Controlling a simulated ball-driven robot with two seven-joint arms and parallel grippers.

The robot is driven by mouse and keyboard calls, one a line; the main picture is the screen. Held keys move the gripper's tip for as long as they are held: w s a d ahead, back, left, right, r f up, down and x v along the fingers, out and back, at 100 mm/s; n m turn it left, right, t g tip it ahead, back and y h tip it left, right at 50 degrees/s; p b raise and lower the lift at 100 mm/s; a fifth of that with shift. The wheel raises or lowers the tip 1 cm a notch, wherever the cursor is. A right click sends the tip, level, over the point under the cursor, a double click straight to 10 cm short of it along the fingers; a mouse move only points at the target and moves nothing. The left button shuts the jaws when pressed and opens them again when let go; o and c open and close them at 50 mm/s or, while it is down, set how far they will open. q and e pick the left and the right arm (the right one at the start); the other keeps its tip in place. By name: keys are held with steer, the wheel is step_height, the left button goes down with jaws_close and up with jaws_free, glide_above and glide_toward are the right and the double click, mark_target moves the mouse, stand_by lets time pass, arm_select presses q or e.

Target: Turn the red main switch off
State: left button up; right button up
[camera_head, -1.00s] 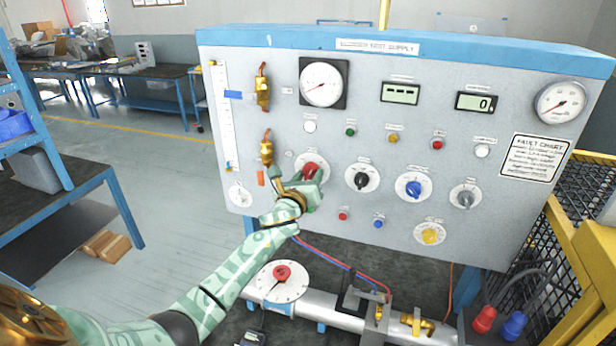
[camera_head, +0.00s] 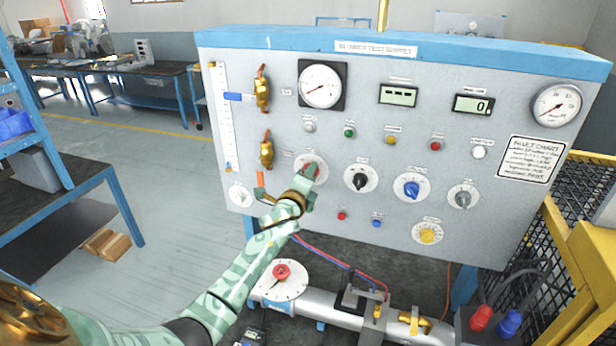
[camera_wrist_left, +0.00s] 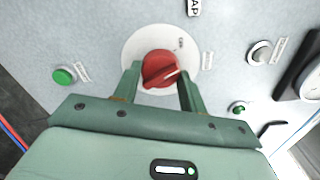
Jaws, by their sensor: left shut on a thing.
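The red main switch (camera_wrist_left: 159,69) is a red rotary knob on a round white plate (camera_wrist_left: 190,45) on the grey panel. In the left wrist view my left gripper (camera_wrist_left: 158,82) has one green finger on each side of the knob and is shut on it. A pale pointer line shows on the knob. In the head view the switch (camera_head: 311,170) is partly hidden by my left gripper (camera_head: 308,178), which reaches it from the lower left. My right gripper is in neither view.
Black (camera_head: 360,180), blue (camera_head: 411,188) and grey (camera_head: 463,197) knobs sit to the right on the panel. A yellow knob (camera_head: 428,235) and small buttons sit lower. An orange-handled brass valve (camera_head: 266,152) is close left. A pipe with a red-knobbed dial (camera_head: 281,272) lies below.

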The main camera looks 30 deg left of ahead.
arm_select(q)
steer(key=shift+n+p, duration=0.3)
steer(key=shift+n, duration=1.7)
steer(key=o, duration=1)
steer(key=shift+c, duration=0.2)
steer(key=v, duration=1.6)
steer(key=shift+s+b, duration=0.2)
steer(key=shift+b, duration=0.15)
steer(key=shift+d, duration=0.15)
